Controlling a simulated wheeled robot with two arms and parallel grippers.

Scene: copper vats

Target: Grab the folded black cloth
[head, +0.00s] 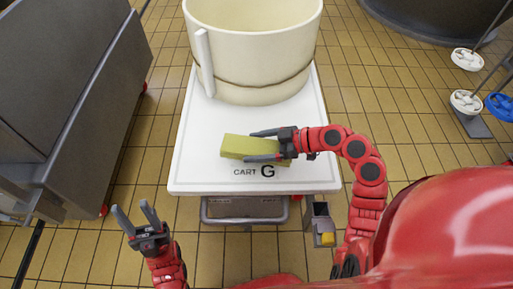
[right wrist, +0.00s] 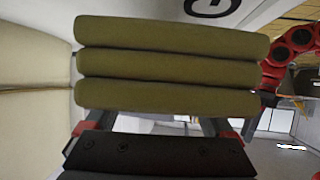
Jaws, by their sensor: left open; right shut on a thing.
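A folded cloth (head: 236,146) lies on the white cart top, near its front edge; it looks olive green, not black. In the right wrist view the folded cloth (right wrist: 170,65) shows as three stacked thick layers between the fingers. My right gripper (head: 262,145) is shut on the cloth, one finger along its far side and one along its near side. Whether the cloth still touches the cart top is hard to tell. My left gripper (head: 130,208) is open and empty, low at the left, in front of the cart and apart from it. No black cloth is in view.
The white cart (head: 190,172), marked "CART G", carries a large cream tub (head: 255,55) with a handle behind the cloth. A grey metal cabinet (head: 70,100) stands at left. Brush-like tools with white (head: 466,101) and blue (head: 500,106) heads stand at right. Tiled floor lies between.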

